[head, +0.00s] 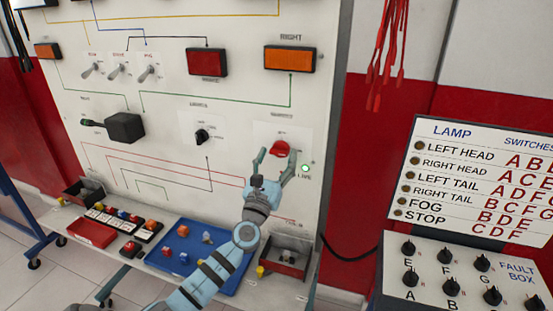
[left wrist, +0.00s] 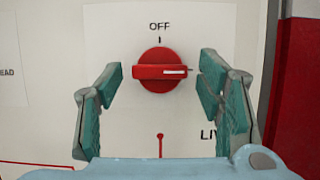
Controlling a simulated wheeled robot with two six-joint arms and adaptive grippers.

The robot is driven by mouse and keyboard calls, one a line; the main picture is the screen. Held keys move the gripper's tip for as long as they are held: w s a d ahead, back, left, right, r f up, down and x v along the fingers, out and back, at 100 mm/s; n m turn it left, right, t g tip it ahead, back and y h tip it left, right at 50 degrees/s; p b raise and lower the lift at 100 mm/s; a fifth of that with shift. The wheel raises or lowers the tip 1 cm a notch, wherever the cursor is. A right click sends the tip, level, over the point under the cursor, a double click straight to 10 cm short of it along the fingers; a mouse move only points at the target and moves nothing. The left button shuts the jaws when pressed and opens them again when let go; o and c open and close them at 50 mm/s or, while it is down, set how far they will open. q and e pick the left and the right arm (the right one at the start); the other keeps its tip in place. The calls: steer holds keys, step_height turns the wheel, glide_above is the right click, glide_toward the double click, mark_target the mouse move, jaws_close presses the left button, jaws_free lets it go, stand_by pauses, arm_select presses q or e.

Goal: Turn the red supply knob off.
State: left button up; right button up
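The red supply knob (head: 280,149) is on the white panel, at its lower right. In the left wrist view the knob (left wrist: 160,72) is centred, its bar horizontal and its white mark pointing right. The OFF label (left wrist: 159,26) and a tick are straight above it. My left gripper (head: 275,162) is at the knob. In its wrist view the two fingers of the left gripper (left wrist: 161,77) are open, one on each side of the knob, with gaps showing. A lit green lamp (head: 305,169) is beside the LIVE label.
A blue tray (head: 213,284) with small parts, a red box (head: 92,233) and a small bin (head: 285,258) are on the shelf below the panel. A fault box (head: 460,285) with black knobs stands at right. Red leads (head: 388,50) hang at upper right.

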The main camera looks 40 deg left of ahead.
arm_select(q)
steer(key=c, duration=1)
steer(key=shift+o, duration=0.2)
